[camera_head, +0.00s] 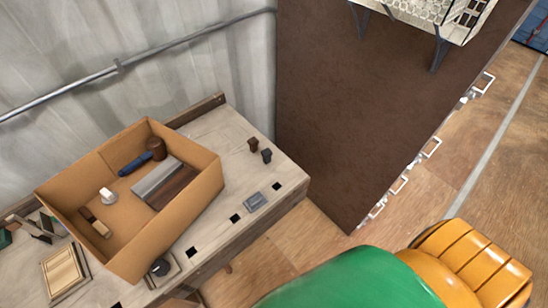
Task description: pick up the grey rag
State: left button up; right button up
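No clear grey rag stands out. A small grey-blue square piece (255,201) lies flat on the pale workbench (240,150), right of an open cardboard box (190,206); it may be a folded rag, but I cannot tell. Inside the box a flat grey piece (157,178) lies beside a brown one (174,188); its material is also unclear. Neither of my grippers shows in the head view.
The box also holds a blue-handled tool (134,164), a white-topped item (108,195) and a brush-like item (95,222). Two small dark pieces (260,150) stand near the bench's back. A large brown panel (380,110) rises to the right. Green (350,282) and orange (470,262) rounded shapes fill the lower right.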

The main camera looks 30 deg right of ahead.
aim_at(258, 200)
jog(key=i+z, duration=0.1)
jog(key=z, duration=0.4)
jog(key=u, duration=2.15)
jog(key=k+l+z, duration=0.1)
jog(key=z, duration=0.3)
jog(key=l+z, duration=0.1)
jog(key=z, duration=0.35)
jog(key=k+l+z, duration=0.1)
jog(key=z, duration=0.3)
jog(key=l+z, duration=0.15)
jog(key=z, duration=0.25)
